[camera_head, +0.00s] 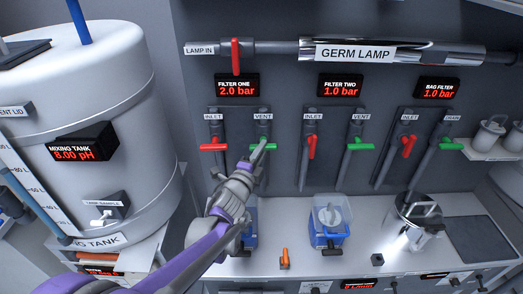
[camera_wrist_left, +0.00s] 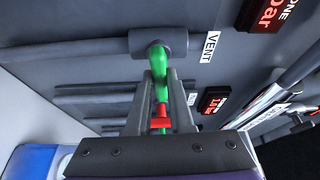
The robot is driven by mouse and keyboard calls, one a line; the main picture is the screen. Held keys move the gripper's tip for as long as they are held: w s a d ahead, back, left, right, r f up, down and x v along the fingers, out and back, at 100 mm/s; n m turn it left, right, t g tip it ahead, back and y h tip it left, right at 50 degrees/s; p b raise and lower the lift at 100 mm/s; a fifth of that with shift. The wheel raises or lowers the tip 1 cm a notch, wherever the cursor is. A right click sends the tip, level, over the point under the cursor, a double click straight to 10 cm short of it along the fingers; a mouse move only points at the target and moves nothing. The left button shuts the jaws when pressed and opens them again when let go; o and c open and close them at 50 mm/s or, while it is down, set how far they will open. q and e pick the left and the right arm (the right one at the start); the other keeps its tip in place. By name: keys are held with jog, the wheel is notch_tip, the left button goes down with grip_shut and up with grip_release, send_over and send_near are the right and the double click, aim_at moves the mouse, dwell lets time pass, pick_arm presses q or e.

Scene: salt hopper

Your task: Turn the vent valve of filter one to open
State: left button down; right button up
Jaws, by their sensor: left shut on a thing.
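The filter one vent valve has a green handle (camera_head: 265,140) below the VENT label, on the right pipe of the filter one panel. My left gripper (camera_head: 259,154) reaches it from below and is shut on it. In the left wrist view the green handle (camera_wrist_left: 161,80) runs from the grey valve body (camera_wrist_left: 158,42) between the two fingertips (camera_wrist_left: 161,88). The fingers hide part of the handle, so its exact angle is hard to tell in the head view. The filter one display (camera_head: 237,85) reads 2.0 bar. My right gripper is not in view.
The red filter one inlet handle (camera_head: 213,147) lies level, close on the left. Filter two's red inlet handle (camera_head: 312,146) and green vent handle (camera_head: 360,147) are to the right. The mixing tank (camera_head: 90,130) stands left. Blue-based containers (camera_head: 328,238) stand on the counter below.

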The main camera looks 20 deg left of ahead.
pick_arm(q)
jog(key=n+t+y+b, duration=0.1)
jog(key=n+y, duration=0.1)
jog(key=n, duration=0.5)
jog(key=n+t+y+b, duration=0.1)
jog(key=n+y+b, duration=0.1)
jog(key=n, duration=0.5)
jog(key=n+t+y+b, duration=0.1)
jog(key=n+y+b, duration=0.1)
jog(key=n, duration=0.5)
jog(key=shift+d+f+y, duration=0.3)
jog(key=shift+f+y, duration=0.05)
jog(key=shift+y, duration=0.55)
jog(key=shift+n, duration=0.3)
jog(key=shift+w, duration=0.1)
jog(key=c, duration=0.8)
grip_release()
jog(key=shift+t, duration=0.3)
jog(key=b+v, duration=0.1)
jog(key=v, duration=0.9)
jog(key=shift+s+b, duration=0.35)
jog(key=shift+s, duration=0.05)
